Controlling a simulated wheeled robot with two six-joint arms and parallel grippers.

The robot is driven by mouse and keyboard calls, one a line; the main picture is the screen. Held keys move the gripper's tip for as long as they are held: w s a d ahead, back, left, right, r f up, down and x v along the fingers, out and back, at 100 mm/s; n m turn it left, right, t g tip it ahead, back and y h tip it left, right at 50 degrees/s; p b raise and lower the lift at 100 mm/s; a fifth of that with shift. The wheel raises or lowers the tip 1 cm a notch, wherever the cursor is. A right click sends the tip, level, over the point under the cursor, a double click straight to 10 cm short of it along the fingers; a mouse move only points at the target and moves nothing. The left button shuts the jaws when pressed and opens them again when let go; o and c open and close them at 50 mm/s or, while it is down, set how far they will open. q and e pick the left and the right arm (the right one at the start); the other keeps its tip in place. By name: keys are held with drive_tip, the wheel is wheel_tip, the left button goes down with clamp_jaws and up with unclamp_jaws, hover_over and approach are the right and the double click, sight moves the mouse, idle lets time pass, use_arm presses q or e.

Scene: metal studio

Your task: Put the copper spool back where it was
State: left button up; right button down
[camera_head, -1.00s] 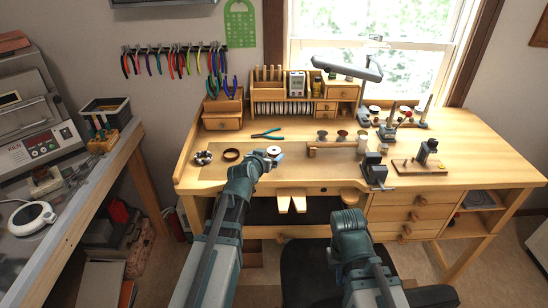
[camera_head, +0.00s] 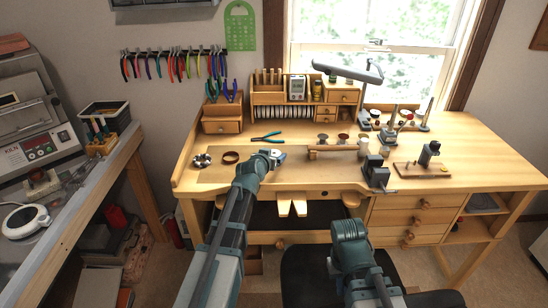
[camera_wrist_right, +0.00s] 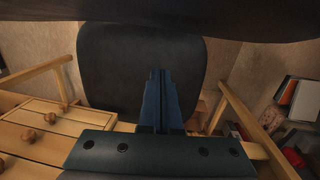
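Small spools stand in a row on the bench. The reddish-brown one (camera_head: 343,141) looks most like copper, but at this size I cannot be sure. A paler spool (camera_head: 322,141) is left of it. My left gripper (camera_head: 272,156) is low over the bench mat, left of the row, at a small white-and-grey round thing that it partly covers. I cannot tell whether its fingers hold this. My right gripper (camera_head: 350,230) is in front of the bench, over the dark chair. In the right wrist view its fingers (camera_wrist_right: 160,85) are together and empty.
A dark ring (camera_head: 231,157) and a cluster of small round items (camera_head: 202,160) lie left on the mat. Pliers (camera_head: 267,137) lie behind. A wooden bar (camera_head: 325,150) and a vise (camera_head: 375,172) stand right of my left gripper. The chair (camera_wrist_right: 130,65) is below my right gripper.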

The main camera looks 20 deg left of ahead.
use_arm(q)
clamp_jaws()
wheel_tip(320, 180, up, 10)
drive_tip(key=p, duration=1)
